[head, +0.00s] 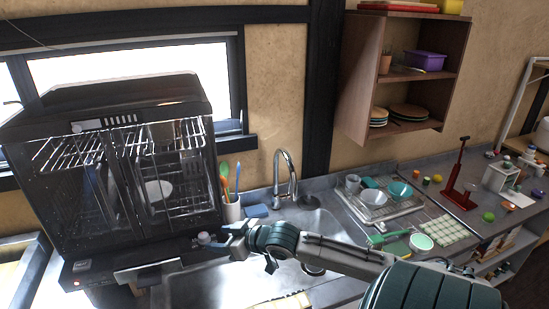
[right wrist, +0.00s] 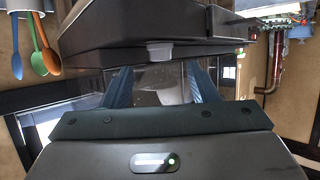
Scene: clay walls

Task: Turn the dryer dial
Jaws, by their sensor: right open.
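The dish dryer (head: 120,265) is a black cabinet with wire racks and clear doors, at the left of the head view. Its dial (head: 204,238) is a small light grey knob low on the right of the front panel. My right gripper (head: 213,243) is at the dial, with its arm coming in from the right. In the right wrist view, which looks upside down, the dial (right wrist: 159,51) shows just beyond and between the two blue fingers of my open right gripper (right wrist: 160,72). I cannot tell whether the fingers touch it. My left gripper is out of view.
A cup with coloured utensils (head: 232,211) stands right of the dryer. The sink (head: 200,286) and a tall faucet (head: 286,170) are beside and below my arm. A drying tray with bowls (head: 380,205) is further right. A wall shelf (head: 408,70) hangs above.

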